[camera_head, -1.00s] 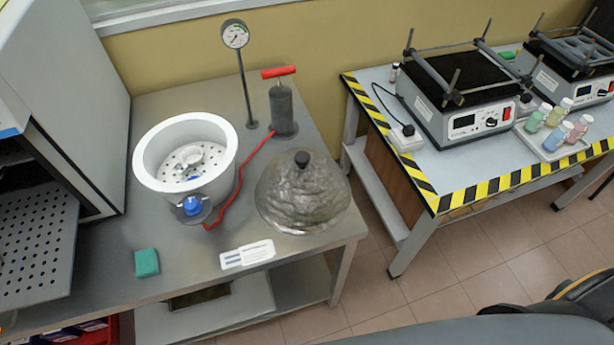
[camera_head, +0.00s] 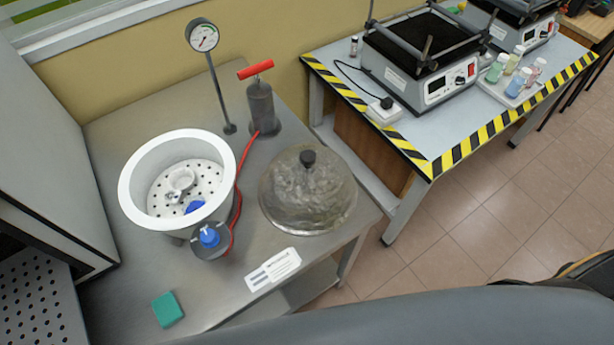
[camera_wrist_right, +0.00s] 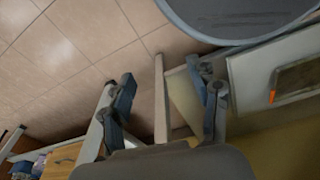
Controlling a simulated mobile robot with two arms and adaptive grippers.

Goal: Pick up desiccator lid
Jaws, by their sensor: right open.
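The desiccator lid (camera_head: 300,198) is a grey, translucent dome with a black knob (camera_head: 308,158). It rests on the metal bench, right of the white desiccator bowl (camera_head: 128,190). The bowl is open at the top and has a perforated plate (camera_head: 160,193) inside, with a small pale dish (camera_head: 180,182) on it. My right gripper (camera_wrist_right: 162,82) shows in the right wrist view with its two fingers apart and nothing between them. The lid is not recognizable in that view. Neither gripper shows in the head view.
A hand pump (camera_head: 262,108) with a red handle and a gauge on a stand (camera_head: 204,37) are behind the lid. A red hose (camera_head: 240,165) runs to the bowl. A label (camera_head: 273,270) and a green block (camera_head: 167,309) lie in front. A striped-edge table (camera_head: 345,75) stands right.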

